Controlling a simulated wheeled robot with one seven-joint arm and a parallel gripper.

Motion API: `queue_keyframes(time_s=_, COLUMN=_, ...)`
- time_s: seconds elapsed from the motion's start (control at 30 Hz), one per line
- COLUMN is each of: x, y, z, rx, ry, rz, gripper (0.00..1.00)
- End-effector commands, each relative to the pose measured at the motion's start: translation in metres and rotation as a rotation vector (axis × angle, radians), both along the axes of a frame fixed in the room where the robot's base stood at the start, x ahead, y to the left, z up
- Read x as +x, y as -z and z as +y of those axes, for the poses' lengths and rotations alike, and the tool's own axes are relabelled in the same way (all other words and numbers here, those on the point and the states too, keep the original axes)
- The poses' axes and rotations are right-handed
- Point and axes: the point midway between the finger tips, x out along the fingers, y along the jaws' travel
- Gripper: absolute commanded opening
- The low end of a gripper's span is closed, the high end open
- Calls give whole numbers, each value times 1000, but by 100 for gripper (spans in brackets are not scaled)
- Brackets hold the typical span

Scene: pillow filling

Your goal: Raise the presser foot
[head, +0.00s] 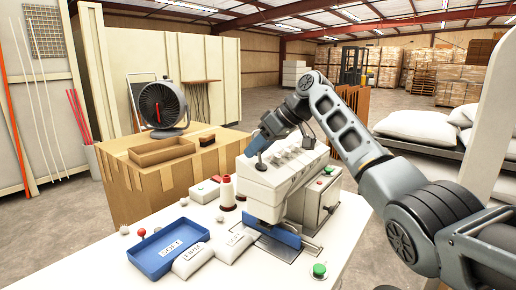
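A white sewing machine (284,180) stands on the white table, with several small controls along its sloped top. The presser foot is too small to make out under the machine head, above a blue plate (281,236). A dark round knob (261,166) shows at the machine's upper left end. My arm reaches in from the right, over the machine. My gripper (258,147) is at the machine's upper left, close above the dark knob; I cannot tell whether they touch. Its fingers are too small and dark to show whether they are open or shut.
A blue tray (141,262), white labelled packets (192,262) and a white thread cone (228,187) stand left of the machine. A green button (319,270) is at the front right. A cardboard box (180,185) with a fan (162,104) stands behind.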

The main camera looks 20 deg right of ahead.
Motion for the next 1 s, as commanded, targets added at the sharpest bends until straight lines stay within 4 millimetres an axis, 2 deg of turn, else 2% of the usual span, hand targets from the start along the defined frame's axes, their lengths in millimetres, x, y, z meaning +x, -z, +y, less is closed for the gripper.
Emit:
queue_keyframes(time_s=0.03, x=0, y=0, z=0, rx=0, ry=0, rz=0, gripper=40)
queue_keyframes(time_s=0.13, x=0, y=0, z=0, rx=0, ry=0, rz=0, gripper=50)
queue_keyframes(time_s=0.47, x=-1, y=-3, z=-4, rx=1, ry=0, rz=-1, gripper=50)
queue_keyframes(time_s=0.8, x=-19, y=-41, z=-34, rx=1, ry=1, rz=-2, gripper=50)
queue_keyframes(time_s=1.0, x=-25, y=-56, z=-43, rx=0, ry=-1, rz=-1, gripper=50)
